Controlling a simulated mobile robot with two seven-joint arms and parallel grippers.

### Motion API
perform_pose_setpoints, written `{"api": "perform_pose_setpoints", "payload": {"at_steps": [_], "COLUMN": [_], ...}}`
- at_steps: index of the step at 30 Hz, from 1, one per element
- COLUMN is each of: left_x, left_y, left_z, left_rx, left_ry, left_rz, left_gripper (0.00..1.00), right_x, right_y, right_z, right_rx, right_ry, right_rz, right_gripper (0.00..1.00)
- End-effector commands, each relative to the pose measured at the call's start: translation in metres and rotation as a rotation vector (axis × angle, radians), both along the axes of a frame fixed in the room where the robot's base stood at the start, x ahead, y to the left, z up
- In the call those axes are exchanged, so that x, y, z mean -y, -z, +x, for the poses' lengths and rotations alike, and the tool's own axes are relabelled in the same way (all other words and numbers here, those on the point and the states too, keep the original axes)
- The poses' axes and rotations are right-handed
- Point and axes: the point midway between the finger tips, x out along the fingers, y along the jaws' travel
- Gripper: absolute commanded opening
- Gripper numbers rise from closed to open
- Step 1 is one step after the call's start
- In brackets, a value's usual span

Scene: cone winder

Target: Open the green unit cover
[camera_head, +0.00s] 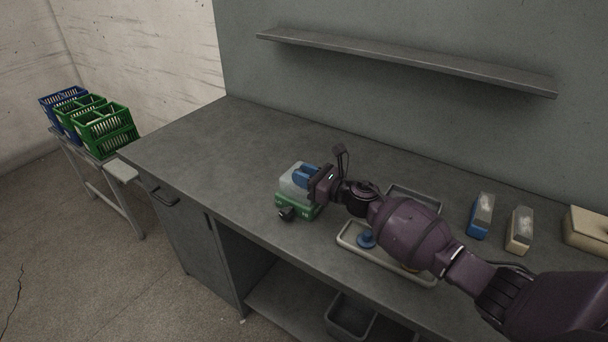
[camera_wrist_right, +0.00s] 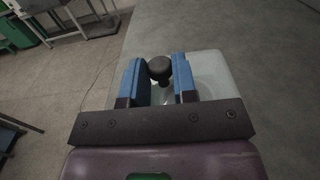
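The green unit (camera_head: 311,212) sits on the grey bench, with a pale translucent cover (camera_head: 287,186) over its top that looks closed. A dark round knob (camera_head: 287,214) sticks out at its front. My right gripper (camera_head: 303,175) is over the cover, its blue fingers pointing toward the knob side. In the right wrist view the fingers (camera_wrist_right: 157,82) are apart, with the translucent cover (camera_wrist_right: 214,72) behind them. The knob (camera_wrist_right: 159,68) shows between the fingertips with gaps on both sides. Whether the fingers touch the cover is unclear. My left gripper is out of view.
A blue unit (camera_head: 480,216) and a beige unit (camera_head: 519,231) stand farther right. The left bench top is clear. A wall shelf (camera_head: 400,63) hangs above.

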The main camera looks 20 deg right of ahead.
Motion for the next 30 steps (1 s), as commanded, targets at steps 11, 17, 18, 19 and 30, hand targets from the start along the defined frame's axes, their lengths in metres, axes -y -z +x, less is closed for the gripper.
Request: {"api": "perform_pose_setpoints", "payload": {"at_steps": [11, 17, 18, 19, 30], "left_x": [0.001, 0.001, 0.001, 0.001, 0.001], "left_y": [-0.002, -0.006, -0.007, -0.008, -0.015], "left_z": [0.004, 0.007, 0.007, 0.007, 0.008], "left_rx": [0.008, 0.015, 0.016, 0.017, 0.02], "left_ry": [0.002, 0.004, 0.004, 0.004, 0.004], "left_rz": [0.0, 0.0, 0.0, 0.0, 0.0], "left_gripper": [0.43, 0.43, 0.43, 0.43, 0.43], "right_x": [0.0, 0.003, 0.004, 0.005, 0.025], "right_y": [0.0, -0.004, -0.006, -0.007, -0.027], "right_z": [0.0, 0.002, 0.003, 0.004, 0.02], "right_rx": [-0.002, -0.028, -0.038, -0.047, -0.228], "right_ry": [-0.001, -0.001, -0.001, -0.001, -0.001], "right_rz": [0.002, 0.036, 0.049, 0.061, 0.294], "right_gripper": [0.0, 0.0, 0.0, 0.0, 0.0]}}
